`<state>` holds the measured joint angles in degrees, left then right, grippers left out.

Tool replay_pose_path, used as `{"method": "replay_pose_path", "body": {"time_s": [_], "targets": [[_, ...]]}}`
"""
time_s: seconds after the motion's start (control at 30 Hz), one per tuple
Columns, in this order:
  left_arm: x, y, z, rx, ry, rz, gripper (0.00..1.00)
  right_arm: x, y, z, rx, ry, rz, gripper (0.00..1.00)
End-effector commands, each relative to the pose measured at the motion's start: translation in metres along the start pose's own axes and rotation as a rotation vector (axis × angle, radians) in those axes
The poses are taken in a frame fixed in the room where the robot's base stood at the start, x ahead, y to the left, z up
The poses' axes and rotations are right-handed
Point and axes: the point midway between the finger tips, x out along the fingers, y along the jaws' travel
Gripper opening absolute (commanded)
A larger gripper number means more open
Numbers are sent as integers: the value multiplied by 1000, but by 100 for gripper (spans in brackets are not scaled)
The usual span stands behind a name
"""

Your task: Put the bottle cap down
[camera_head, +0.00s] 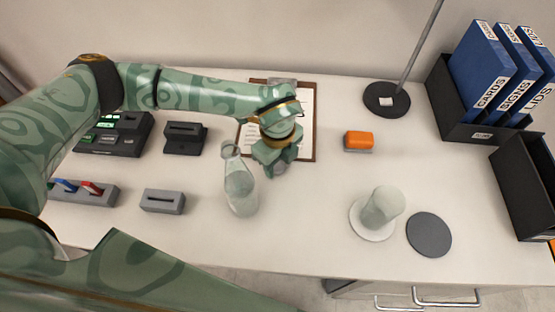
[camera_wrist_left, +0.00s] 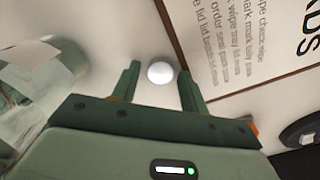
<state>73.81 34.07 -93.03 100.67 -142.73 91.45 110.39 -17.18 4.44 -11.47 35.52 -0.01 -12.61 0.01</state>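A small round white cap (camera_wrist_left: 160,72) shows in the left wrist view between my left gripper's two fingers, with a thin gap on each side. I cannot tell its exact height over the table. My left gripper (camera_wrist_left: 160,82) is open around it. In the head view the left gripper (camera_head: 279,168) points down just right of the glass bottle (camera_head: 241,190), at the clipboard's lower edge; the cap is hidden or too small to tell there. The bottle is clear, stands upright, and shows partly at the left of the wrist view. My right gripper is not in view.
A clipboard (camera_head: 307,120) lies behind the gripper. An orange-topped block (camera_head: 358,141), a frosted cup (camera_head: 383,206) on a white disc and a grey disc (camera_head: 429,235) are to the right. Grey holders (camera_head: 162,201) stand left. The table front between bottle and cup is clear.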

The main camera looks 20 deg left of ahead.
Motion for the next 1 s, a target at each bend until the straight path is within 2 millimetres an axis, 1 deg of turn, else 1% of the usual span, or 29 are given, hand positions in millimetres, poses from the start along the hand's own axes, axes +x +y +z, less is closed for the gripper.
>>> {"method": "replay_pose_path", "body": {"time_s": [0.03, 0.17, 0.27, 0.33, 0.6, 0.7, 0.83, 1.0], "targets": [[8, 5, 0, 2, -1, 16, 50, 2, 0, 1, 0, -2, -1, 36], [9, 5, 0, 2, -1, 16, 50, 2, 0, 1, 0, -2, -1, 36], [3, 4, 1, 2, -2, 14, 50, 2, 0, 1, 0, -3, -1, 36], [-8, 4, 1, 2, -2, 13, 50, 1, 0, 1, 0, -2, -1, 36], [-82, 1, 0, 1, -3, 2, 50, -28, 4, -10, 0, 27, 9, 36], [-103, 1, 0, 1, -2, 3, 50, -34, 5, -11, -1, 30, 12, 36], [-121, 1, 0, 1, -2, 4, 50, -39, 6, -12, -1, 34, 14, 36], [-129, 1, 0, 0, -1, 7, 50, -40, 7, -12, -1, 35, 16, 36]]}}
